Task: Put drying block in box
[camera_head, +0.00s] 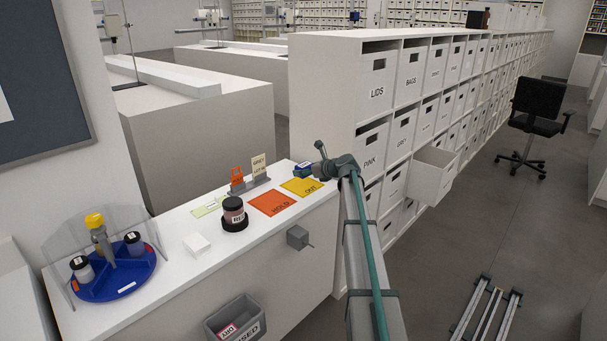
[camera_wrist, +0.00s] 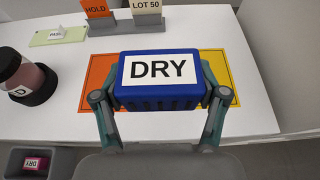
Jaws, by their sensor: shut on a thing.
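The drying block is a blue block with a white DRY label (camera_wrist: 160,72). My gripper (camera_wrist: 162,96) is shut on it, one finger at each side, and holds it above the orange and yellow mats. In the head view the block (camera_head: 302,167) shows small at the end of my arm, partly hidden by my gripper (camera_head: 318,168). A grey open box (camera_head: 238,322) labelled USED hangs at the counter's front, with a pink DRY block (camera_head: 228,331) inside. This box also shows at the lower left of the wrist view (camera_wrist: 13,160). Another open box (camera_head: 432,177) sticks out from the shelf.
The counter holds the orange HOLD mat (camera_head: 272,203), yellow OUT mat (camera_head: 302,187), a dark-lidded jar (camera_head: 233,210), a white block (camera_head: 197,244) and a blue turntable (camera_head: 115,277) with jars behind a clear shield. Upright cards stand behind the mats. The shelf of labelled boxes (camera_head: 322,75) rises close to my arm.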

